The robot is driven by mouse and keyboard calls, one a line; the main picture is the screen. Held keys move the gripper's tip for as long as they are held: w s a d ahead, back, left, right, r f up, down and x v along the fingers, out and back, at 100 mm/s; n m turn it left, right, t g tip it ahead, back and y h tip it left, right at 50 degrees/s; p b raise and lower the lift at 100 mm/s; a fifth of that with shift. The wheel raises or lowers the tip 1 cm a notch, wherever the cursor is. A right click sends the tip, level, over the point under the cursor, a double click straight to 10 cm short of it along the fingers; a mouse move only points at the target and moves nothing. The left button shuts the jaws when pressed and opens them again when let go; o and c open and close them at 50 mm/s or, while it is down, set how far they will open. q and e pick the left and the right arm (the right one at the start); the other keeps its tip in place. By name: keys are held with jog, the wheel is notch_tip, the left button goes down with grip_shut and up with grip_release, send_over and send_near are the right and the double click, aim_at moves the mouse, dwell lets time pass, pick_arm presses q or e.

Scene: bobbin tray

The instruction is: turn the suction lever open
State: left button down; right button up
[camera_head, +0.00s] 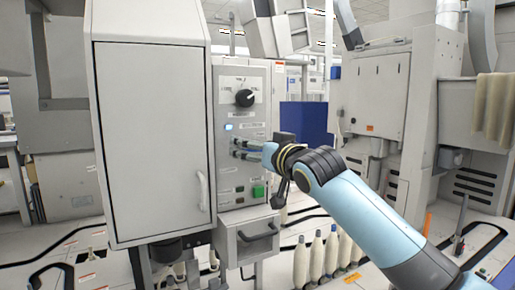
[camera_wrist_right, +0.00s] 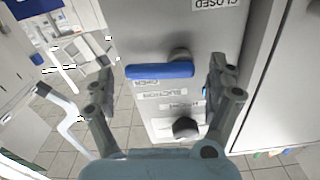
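The suction lever (camera_wrist_right: 160,70) has a blue handle on a short round pivot on the grey panel face. In the right wrist view it lies roughly crosswise, with the OPEN label beside it and the CLOSED label farther off at the top. My right gripper (camera_wrist_right: 160,78) is open, with one finger on each side of the handle and a gap at each end. In the head view my right gripper (camera_head: 243,148) reaches the front of the control panel (camera_head: 228,176) from the right. The lever is hard to make out there. My left gripper is not in view.
A dark knob (camera_head: 244,98) sits above the gripper, and a green button (camera_head: 258,191) below it. A drawer (camera_head: 248,240) juts out under the panel. A large grey cabinet door (camera_head: 150,140) stands left. White bobbins (camera_head: 316,258) stand below the arm.

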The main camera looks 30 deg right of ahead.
jog(key=c, duration=1)
pick_arm(q)
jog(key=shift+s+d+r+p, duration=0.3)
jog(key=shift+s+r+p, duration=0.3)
jog(key=shift+p, duration=0.4)
pick_arm(e)
jog(key=shift+r+n, duration=0.15)
jog(key=shift+n, duration=0.65)
jog(key=shift+c, duration=0.2)
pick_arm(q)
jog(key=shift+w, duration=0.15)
pick_arm(e)
jog(key=o, duration=1.2)
jog(key=s, duration=1.2)
jog(key=shift+a, duration=0.35)
